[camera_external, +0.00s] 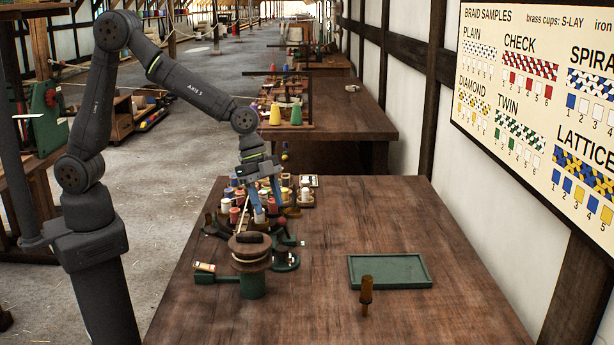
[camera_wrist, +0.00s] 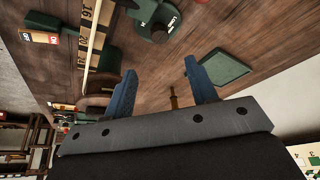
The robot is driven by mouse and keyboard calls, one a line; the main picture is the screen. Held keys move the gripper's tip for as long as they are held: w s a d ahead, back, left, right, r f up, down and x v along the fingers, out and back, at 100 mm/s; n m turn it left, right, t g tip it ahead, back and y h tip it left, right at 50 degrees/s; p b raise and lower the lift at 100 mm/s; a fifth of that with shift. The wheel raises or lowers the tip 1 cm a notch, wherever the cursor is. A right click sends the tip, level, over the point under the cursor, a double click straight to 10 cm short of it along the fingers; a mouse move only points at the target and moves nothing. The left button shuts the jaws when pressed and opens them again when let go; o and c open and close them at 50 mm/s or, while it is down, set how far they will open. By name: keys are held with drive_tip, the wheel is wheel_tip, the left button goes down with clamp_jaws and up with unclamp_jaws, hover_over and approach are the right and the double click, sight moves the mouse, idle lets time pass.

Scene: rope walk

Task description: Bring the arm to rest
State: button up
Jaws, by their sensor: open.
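My gripper (camera_external: 267,210) hangs from my raised, bent arm over the far part of the near wooden table, among the spools and the green device. In the wrist view its two blue fingers (camera_wrist: 160,70) stand wide apart. No object shows between the fingertips there; a small wooden peg (camera_wrist: 173,98) appears behind the gap, on the table. In the external view the fingers partly cover the spools behind them, and I cannot tell whether they touch anything.
A green device with a round wooden top (camera_external: 250,246) stands just in front of my gripper. Several thread spools (camera_external: 305,194) crowd behind it. A green tray (camera_external: 390,285) and an upright wooden peg (camera_external: 366,291) stand to the right. The table's front right is clear. A sample board (camera_external: 545,100) hangs on the wall.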

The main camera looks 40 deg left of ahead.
approach(282, 248)
drive_tip(key=x, duration=0.9)
drive_tip(key=shift+s, duration=0.1)
drive_tip(key=shift+r+n, duration=0.25)
drive_tip(key=shift+n, duration=0.25)
drive_tip(key=shift+s+n+t, duration=0.15)
drive_tip(key=shift+n+t, duration=0.75)
drive_tip(key=shift+n, duration=1.1)
drive_tip(key=shift+d+n+t+y, duration=0.1)
drive_tip(key=shift+n+t+y, duration=0.55)
drive_tip(key=shift+n, duration=1.35)
